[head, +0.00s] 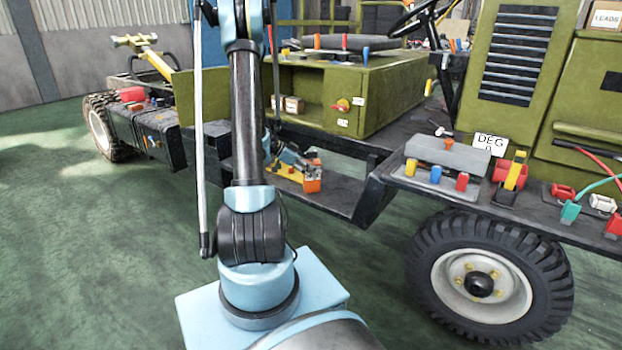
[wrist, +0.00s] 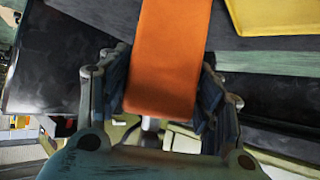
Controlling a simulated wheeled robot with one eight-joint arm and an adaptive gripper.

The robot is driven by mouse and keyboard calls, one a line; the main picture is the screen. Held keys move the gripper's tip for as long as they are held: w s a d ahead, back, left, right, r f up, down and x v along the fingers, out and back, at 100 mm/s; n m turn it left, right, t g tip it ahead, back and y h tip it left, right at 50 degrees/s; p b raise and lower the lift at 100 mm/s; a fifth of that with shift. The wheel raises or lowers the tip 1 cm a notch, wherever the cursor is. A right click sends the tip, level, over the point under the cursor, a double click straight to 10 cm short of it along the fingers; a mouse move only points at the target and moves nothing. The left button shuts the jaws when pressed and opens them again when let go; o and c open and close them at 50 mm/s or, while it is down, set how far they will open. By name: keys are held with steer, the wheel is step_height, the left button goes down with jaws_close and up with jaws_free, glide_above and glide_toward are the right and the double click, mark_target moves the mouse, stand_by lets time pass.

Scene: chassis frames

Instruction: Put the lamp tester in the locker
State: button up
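An orange block (wrist: 168,60), which I take to be the lamp tester, stands between the fingers of my gripper (wrist: 165,92) in the wrist view. Both finger pads lie close along its sides and appear to press on it. In the head view the orange block (head: 312,180) is low by the vehicle's step, with my gripper (head: 293,160) at its upper left. The arm hides part of this area. The olive locker (head: 393,90) is behind and above, its front open and its door (head: 197,95) swung out to the left. Small cartons (head: 292,105) are inside.
A yellow item (head: 287,170) lies beside the orange block, and a yellow surface also shows in the wrist view (wrist: 275,18). The dark chassis rail (head: 375,190) runs close by on the right. Coloured items clutter the locker top (head: 340,43) and the right deck (head: 447,155).

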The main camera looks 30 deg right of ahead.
mark_target(312, 151)
steer(key=c, duration=0.9)
steer(key=shift+r, duration=0.15)
step_height(312, 151, up, 9)
steer(key=shift+w+a+r, duration=0.1)
steer(key=shift+w+r, duration=0.05)
steer(key=shift+r, duration=0.05)
steer(key=w+a+f+n+t, duration=0.2)
steer(key=w+a+n+t, duration=0.8)
steer(key=w+a, duration=0.75)
steer(key=w+a+n+t+y, duration=0.1)
steer(key=w+a+n+y, duration=0.1)
steer(key=a, duration=0.6)
steer(key=w+a+r+n+t+y, duration=0.1)
steer(key=w+a+n+t+y, duration=0.1)
steer(key=a, duration=0.6)
steer(key=w+a+r+n+t+y, duration=0.1)
steer(key=w+a+n+t+y, duration=0.1)
steer(key=w+a+n, duration=0.3)
steer(key=shift+a+r+y, duration=0.15)
steer(key=shift+a+y, duration=0.55)
steer(key=shift+a, duration=1.35)
